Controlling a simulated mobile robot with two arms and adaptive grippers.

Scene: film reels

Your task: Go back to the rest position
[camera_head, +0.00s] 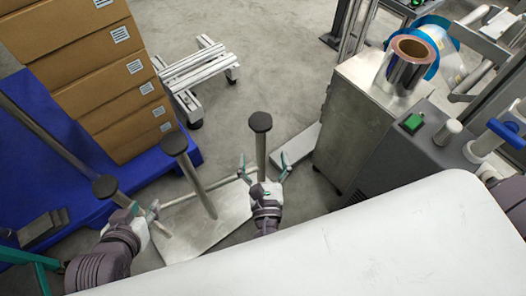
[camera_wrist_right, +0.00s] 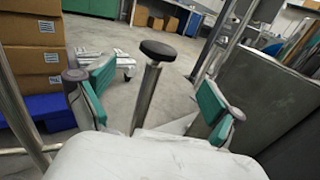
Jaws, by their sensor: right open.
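My right gripper (camera_head: 263,162) is open, its teal fingers spread on either side of a metal post with a black cap (camera_head: 260,122). The same post (camera_wrist_right: 146,95) stands between the open fingers in the right wrist view, with no finger visibly touching it. My left gripper (camera_head: 144,209) is at the lower left, beside another black-capped post (camera_head: 104,187). The arm and post overlap there, so I cannot tell how far its fingers are apart. A shiny silver film reel with a brown core (camera_head: 398,77) stands on a metal cabinet at the upper right.
A third capped post (camera_head: 175,143) rises from a metal base plate (camera_head: 190,238) between the grippers. Cardboard boxes (camera_head: 100,70) stand on a blue pallet (camera_head: 180,158) at left. A grey machine (camera_head: 385,160) is at right. Open floor (camera_head: 270,60) lies beyond.

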